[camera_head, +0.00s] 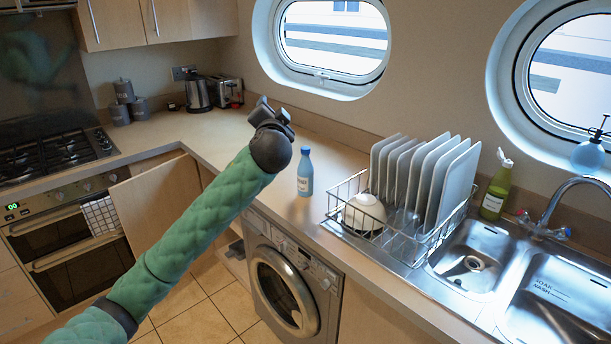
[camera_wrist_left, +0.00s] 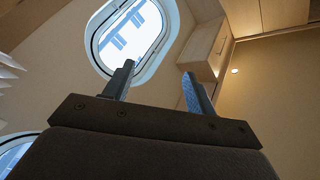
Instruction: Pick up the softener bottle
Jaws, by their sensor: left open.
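A small blue bottle (camera_head: 305,173) with a pale label stands upright on the counter, left of the dish rack; this looks like the softener bottle. My left gripper (camera_head: 270,108) is raised above the counter, up and to the left of the bottle and apart from it. In the left wrist view the gripper (camera_wrist_left: 158,84) has its two fingers spread with nothing between them. That view points up at the porthole and wall cupboards, and the bottle does not show there. My right gripper is not in view.
A wire dish rack (camera_head: 346,222) with plates and a bowl stands right of the bottle, then the sink (camera_head: 470,268) and a green bottle (camera_head: 496,190). A washing machine (camera_head: 292,285) is below the counter. A cupboard door (camera_head: 157,200) stands open. A kettle (camera_head: 198,93) and toaster are behind.

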